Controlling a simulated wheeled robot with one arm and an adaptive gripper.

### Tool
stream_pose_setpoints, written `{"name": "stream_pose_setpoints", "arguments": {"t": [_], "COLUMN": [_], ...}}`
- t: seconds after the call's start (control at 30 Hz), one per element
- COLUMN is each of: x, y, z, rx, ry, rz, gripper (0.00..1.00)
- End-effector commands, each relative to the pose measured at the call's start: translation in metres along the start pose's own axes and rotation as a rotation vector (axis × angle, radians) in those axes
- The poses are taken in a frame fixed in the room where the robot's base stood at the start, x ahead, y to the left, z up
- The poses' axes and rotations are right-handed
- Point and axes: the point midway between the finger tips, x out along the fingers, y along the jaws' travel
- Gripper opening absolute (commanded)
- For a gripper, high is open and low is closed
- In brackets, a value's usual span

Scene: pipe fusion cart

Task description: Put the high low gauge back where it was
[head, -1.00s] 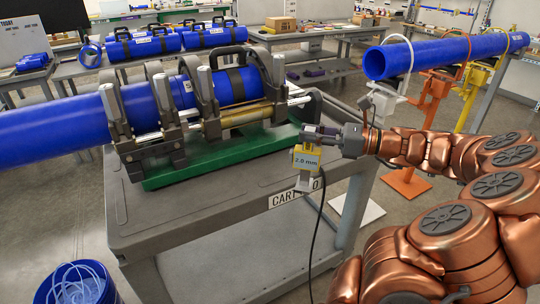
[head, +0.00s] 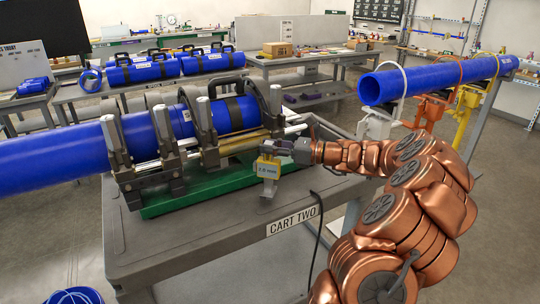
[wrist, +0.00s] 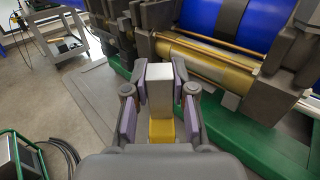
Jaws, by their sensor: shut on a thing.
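The high low gauge (head: 268,169) is a small yellow and grey device with a "2.0 mm" type label on its face. My gripper (head: 277,148) is shut on its top, and the gauge hangs upright below the fingers. In the wrist view, the gripper's purple pads (wrist: 159,106) flank the gauge's pale block and yellow part (wrist: 161,130). The gauge is in front of the right part of the fusion machine's green base (head: 190,195), over the cart top. I cannot tell whether its foot touches the cart.
The grey cart (head: 190,245) carries the fusion machine (head: 125,160), with a long blue pipe (head: 50,156) clamped in it. Its front top is mostly clear. A black cable (head: 318,235) hangs over the cart's edge. Another blue pipe (head: 430,80) rests on stands at right.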

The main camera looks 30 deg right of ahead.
Motion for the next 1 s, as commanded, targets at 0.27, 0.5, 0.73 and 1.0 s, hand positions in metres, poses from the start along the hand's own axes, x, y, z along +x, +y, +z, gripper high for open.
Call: {"name": "stream_pose_setpoints", "arguments": {"t": [0.27,0.5,0.73,1.0], "x": [-0.001,-0.001,-0.001,-0.001], "y": [0.000,0.000,0.000,0.000], "z": [-0.029,-0.030,-0.035,-0.035], "rx": [0.002,-0.001,-0.001,0.000], "ry": [-0.001,-0.001,0.000,0.000], "rz": [-0.001,-0.001,0.000,0.000], "gripper": [0.00,0.00,0.28,0.50]}}
